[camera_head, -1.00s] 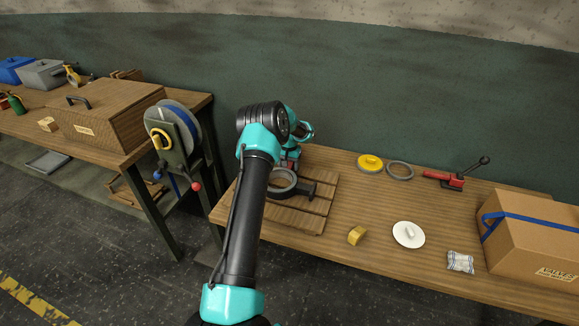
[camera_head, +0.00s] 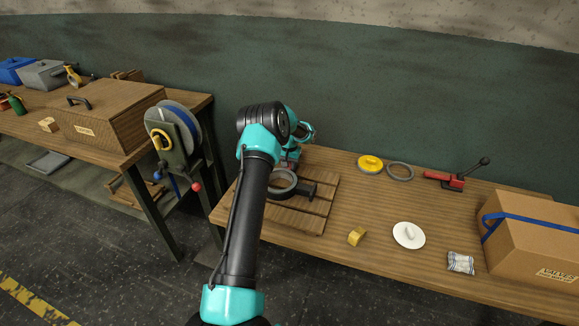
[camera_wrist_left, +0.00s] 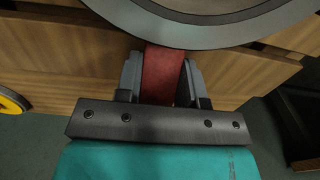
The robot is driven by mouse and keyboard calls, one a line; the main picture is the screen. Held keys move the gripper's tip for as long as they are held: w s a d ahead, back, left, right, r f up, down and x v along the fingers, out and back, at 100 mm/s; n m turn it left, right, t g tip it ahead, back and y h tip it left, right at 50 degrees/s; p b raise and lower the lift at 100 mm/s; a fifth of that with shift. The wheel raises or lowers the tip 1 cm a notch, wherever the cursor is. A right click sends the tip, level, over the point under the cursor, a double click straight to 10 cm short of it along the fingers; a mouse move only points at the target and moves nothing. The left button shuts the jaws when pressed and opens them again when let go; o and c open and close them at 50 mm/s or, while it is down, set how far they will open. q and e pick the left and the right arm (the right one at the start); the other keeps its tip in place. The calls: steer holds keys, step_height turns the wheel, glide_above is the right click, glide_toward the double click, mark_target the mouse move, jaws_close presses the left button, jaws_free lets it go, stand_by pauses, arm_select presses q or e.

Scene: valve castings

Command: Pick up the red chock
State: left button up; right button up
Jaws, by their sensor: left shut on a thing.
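The red chock (camera_wrist_left: 162,72) shows in the left wrist view between the two grey fingers of my left gripper (camera_wrist_left: 160,80). The fingers press on its two sides, so the gripper is shut on it. The chock's far end meets or passes under the rim of a grey ring-shaped casting (camera_wrist_left: 215,32); I cannot tell whether they touch. In the head view my left gripper (camera_head: 290,162) is small, beside the dark ring casting (camera_head: 283,194) on a slatted wooden pallet (camera_head: 300,218), and my own arm covers part of it. My right gripper is not in view.

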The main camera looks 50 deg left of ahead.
arm_select(q)
step_height(320, 180, up, 10)
steer(key=shift+r, duration=0.1)
stand_by(0.4)
stand_by(0.4)
